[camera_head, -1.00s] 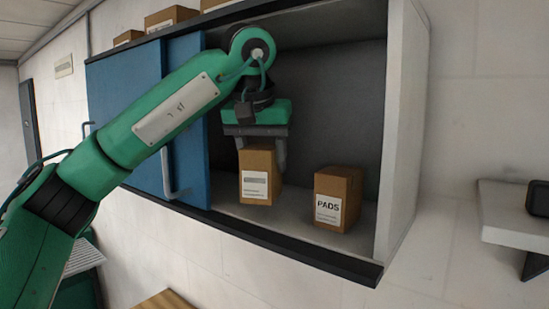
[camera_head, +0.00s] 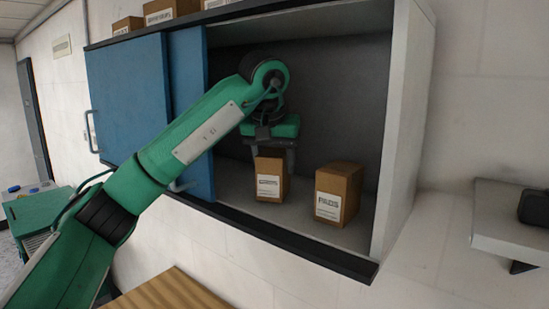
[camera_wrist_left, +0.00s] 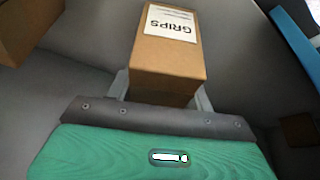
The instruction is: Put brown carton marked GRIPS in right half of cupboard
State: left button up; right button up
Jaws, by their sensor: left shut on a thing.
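The brown carton marked GRIPS (camera_head: 271,190) is inside the open right half of the cupboard (camera_head: 330,258). Its label reads GRIPS, upside down, in the left wrist view (camera_wrist_left: 168,62). My left gripper (camera_head: 271,156) is shut on the carton from above and behind, with a finger on either side. The carton looks upright, at or just above the shelf floor; I cannot tell if it touches. My right gripper is not in view.
A second brown carton (camera_head: 338,194) stands on the shelf just right of the held one, with a small gap. Blue sliding doors (camera_head: 125,100) cover the left half. The cupboard's white side wall (camera_head: 408,130) bounds the right. More cartons (camera_head: 170,10) stand on top.

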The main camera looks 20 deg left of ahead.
pick_arm(q)
jog(key=shift+f, duration=0.15)
jog(key=o, duration=1.1)
